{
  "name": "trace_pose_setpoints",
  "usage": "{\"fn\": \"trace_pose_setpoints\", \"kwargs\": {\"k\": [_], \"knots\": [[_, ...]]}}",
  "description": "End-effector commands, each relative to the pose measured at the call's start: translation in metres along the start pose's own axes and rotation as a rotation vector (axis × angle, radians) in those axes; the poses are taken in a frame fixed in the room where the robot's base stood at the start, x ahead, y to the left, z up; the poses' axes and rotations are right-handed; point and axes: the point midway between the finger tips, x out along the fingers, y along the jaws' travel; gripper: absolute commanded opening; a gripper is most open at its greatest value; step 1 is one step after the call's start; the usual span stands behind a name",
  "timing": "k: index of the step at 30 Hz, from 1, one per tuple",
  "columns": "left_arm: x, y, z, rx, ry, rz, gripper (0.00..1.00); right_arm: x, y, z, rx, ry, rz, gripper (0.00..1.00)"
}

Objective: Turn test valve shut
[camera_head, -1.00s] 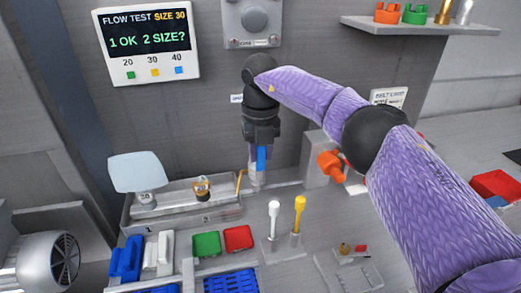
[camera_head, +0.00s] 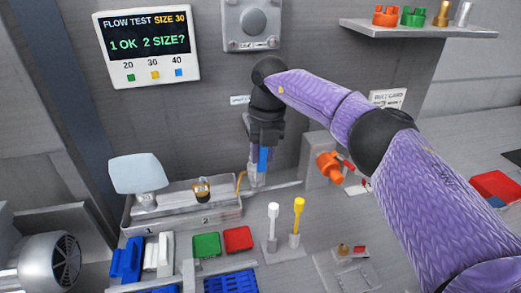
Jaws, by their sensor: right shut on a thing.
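My right gripper (camera_head: 257,181) points down at the back of the bench, right of the steel trough. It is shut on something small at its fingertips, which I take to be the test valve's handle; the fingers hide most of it. A blue part (camera_head: 263,158) shows along the fingers. A thin orange bent tube (camera_head: 240,183) stands just left of the fingertips. The display (camera_head: 150,45) on the wall reads "FLOW TEST SIZE 30" and "1 OK 2 SIZE?". My left gripper is not in view.
The steel trough (camera_head: 180,222) holds a brass-coloured fitting (camera_head: 201,190). White (camera_head: 273,212) and yellow (camera_head: 298,208) upright pieces stand in front. An orange fitting (camera_head: 329,167) sits to the right. Green (camera_head: 206,244) and red (camera_head: 238,238) bins lie at the front. A shelf (camera_head: 420,29) is overhead.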

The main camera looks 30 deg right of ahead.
Motion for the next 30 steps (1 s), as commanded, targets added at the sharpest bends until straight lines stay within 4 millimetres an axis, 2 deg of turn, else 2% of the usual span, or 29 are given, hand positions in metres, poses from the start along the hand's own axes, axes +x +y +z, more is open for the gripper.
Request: {"fn": "trace_pose_setpoints", "kwargs": {"k": [4,10,21,30], "knots": [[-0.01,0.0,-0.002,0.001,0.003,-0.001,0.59,-0.003,-0.009,0.0,0.004,-0.002,0.097,0.0],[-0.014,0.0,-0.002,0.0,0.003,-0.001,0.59,0.001,-0.023,0.0,0.006,-0.002,0.25,0.0],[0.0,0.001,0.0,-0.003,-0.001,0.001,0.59,0.011,-0.041,0.001,0.004,-0.004,0.472,0.0],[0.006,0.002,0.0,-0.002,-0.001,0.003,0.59,0.012,-0.046,0.001,0.002,-0.005,0.543,0.0]]}}
